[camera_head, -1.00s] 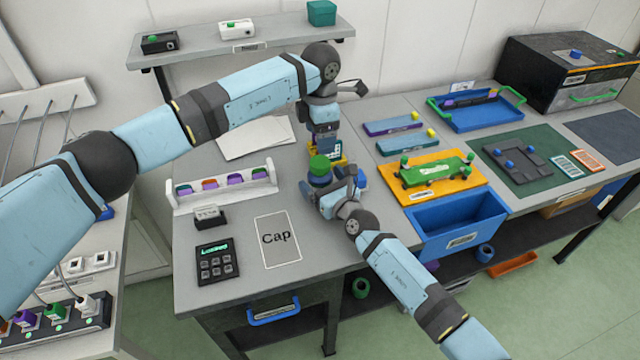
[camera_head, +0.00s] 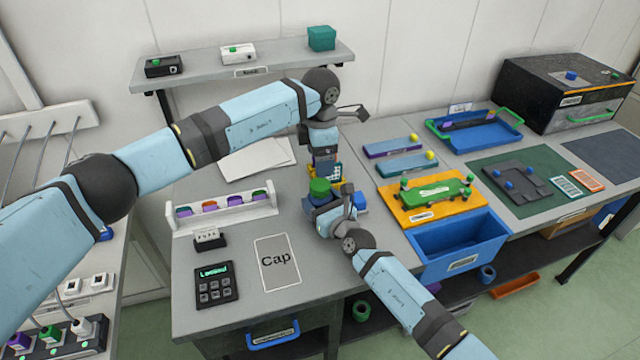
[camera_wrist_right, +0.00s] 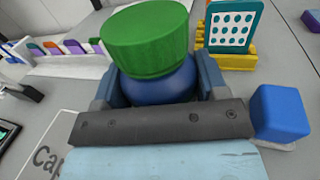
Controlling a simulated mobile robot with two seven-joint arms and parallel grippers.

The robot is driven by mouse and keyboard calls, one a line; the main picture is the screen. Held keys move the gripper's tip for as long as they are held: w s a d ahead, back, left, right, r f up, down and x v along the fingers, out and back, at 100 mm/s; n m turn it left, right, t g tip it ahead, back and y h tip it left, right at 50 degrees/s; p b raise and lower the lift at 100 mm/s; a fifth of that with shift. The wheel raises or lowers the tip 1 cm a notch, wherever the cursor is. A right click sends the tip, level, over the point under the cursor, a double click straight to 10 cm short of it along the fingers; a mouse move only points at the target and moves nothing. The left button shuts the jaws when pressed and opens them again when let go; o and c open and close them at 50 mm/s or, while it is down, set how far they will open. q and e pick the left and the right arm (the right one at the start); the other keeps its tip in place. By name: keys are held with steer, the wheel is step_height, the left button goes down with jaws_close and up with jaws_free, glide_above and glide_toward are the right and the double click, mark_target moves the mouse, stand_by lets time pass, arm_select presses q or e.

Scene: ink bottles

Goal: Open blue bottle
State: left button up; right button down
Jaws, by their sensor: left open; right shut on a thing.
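The blue bottle (camera_wrist_right: 160,84) stands upright with a green cap (camera_wrist_right: 148,38) on it. In the head view the green cap (camera_head: 319,187) sits on the bottle at the middle of the table. My right gripper (camera_head: 322,210) is shut around the bottle's body, with a finger on each side in the right wrist view. My left gripper (camera_head: 323,168) is open and points down close above or behind the cap. Its fingertips are hard to make out, and it does not show in the right wrist view.
A yellow holder with a teal dotted card (camera_wrist_right: 231,25) stands behind the bottle, and a blue block (camera_wrist_right: 280,113) to its right. A mat marked Cap (camera_head: 278,264) lies empty at front left. A rack (camera_head: 222,212) of coloured items and a keypad (camera_head: 214,286) are further left.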

mark_target(320, 184)
arm_select(q)
steer(key=m, duration=0.5)
steer(key=shift+m, duration=0.3)
steer(key=m, duration=1.2)
steer(key=shift+m, duration=0.3)
steer(key=m, duration=0.7)
steer(key=shift+f+m, duration=0.35)
steer(key=shift+m, duration=0.05)
step_height(320, 184, down, 7)
steer(key=shift+f, duration=0.15)
steer(key=c, duration=0.9)
steer(key=shift+c, duration=0.2)
